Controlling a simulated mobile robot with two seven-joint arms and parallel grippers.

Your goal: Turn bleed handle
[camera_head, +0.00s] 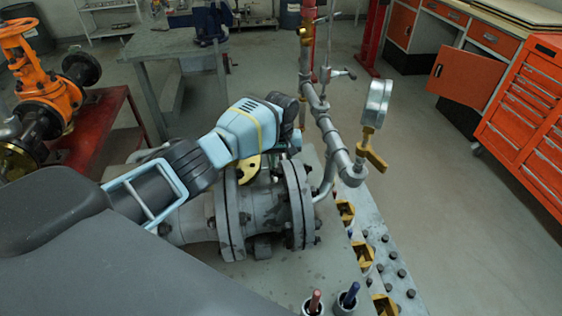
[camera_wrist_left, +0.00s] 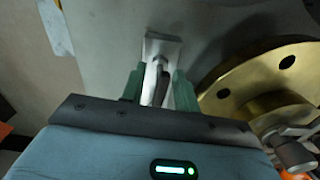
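My left arm reaches in from the left in the head view, over the grey flanged valve body (camera_head: 265,205). Its gripper end is by the vertical pipework, and its fingertips are hidden there. In the left wrist view the two green fingers of my left gripper (camera_wrist_left: 158,88) stand apart, with a grey metal lever (camera_wrist_left: 161,50) between them. I cannot tell whether both fingers press on it, or whether it is the bleed handle. A brass disc (camera_wrist_left: 235,88) with holes is right of the fingers. My right gripper is not in view.
A pressure gauge (camera_head: 377,103) and a brass lever (camera_head: 371,157) stand close right of my left wrist. A small side valve (camera_head: 343,73) sits on the thin pipe. An orange valve (camera_head: 50,85) is at left, orange cabinets (camera_head: 525,105) at right. The floor between is clear.

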